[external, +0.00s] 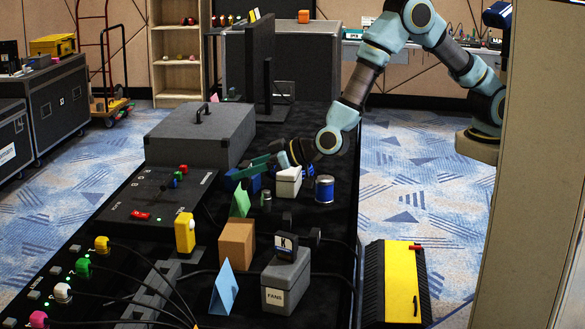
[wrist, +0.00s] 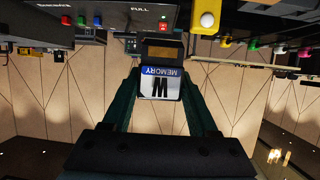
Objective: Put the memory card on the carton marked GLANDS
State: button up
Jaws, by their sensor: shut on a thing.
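My gripper (wrist: 160,90) is shut on the memory card (wrist: 161,84), a dark card with a blue-and-white label reading MEMORY, upside down in the wrist view. In the external view my gripper (external: 243,173) is above the black table, its green fingers pointing left; I cannot make out the card there. No carton shows a readable GLANDS mark. A pale carton (external: 288,183) stands just below and right of the fingers, its wording too small to read. A grey carton (external: 286,283) marked FANS stands nearer the camera, with a black block marked K (external: 286,244) on top.
A blue can (external: 324,189) stands right of the pale carton. A brown box (external: 237,244), a green folded card (external: 240,201), a blue folded card (external: 224,288) and a yellow object (external: 185,232) stand nearer the camera. A large grey case (external: 200,137) and a monitor (external: 260,65) stand behind. Cables cross the front.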

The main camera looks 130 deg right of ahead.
jog(key=w+a+r, duration=0.3)
jog(key=w+a, duration=0.2)
jog(key=w, duration=0.1)
send_over(237, 229)
jog(key=shift+n+y, duration=0.3)
jog(key=shift+y, duration=0.1)
notch_tip(237, 229, down, 5)
jog(key=shift+p, duration=0.45)
jog(key=shift+f+p, duration=0.5)
jog(key=shift+f, duration=1.85)
jog(key=shift+f, duration=0.15)
jog(key=o, duration=1.3)
